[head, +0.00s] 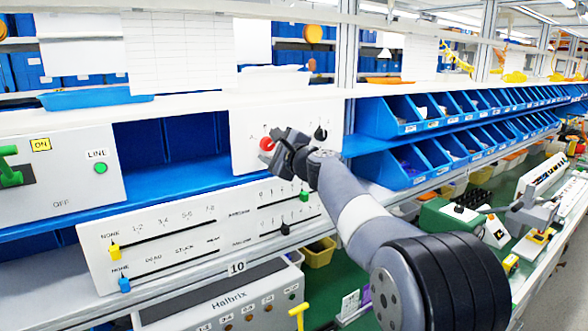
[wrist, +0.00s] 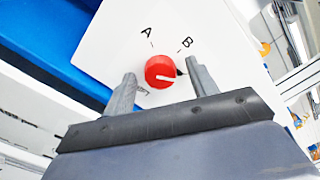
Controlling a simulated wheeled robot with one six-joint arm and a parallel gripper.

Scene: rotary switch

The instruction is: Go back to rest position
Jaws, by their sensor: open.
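A red rotary knob (wrist: 160,71) sits on a white panel (wrist: 112,50) with the letters A and B above it. In the head view the red knob (head: 267,144) shows just left of my gripper (head: 279,149). My gripper (wrist: 159,88) is open, with one finger on each side of the knob in the wrist view. I cannot tell whether the fingers touch it. My arm reaches up from the lower right to the white panel (head: 243,160).
A black knob (head: 320,133) is on the same panel, right of my gripper. A slider panel (head: 150,240) lies below, and a box with a green lever (head: 10,178) stands at left. Blue bins (head: 400,118) line the shelf at right.

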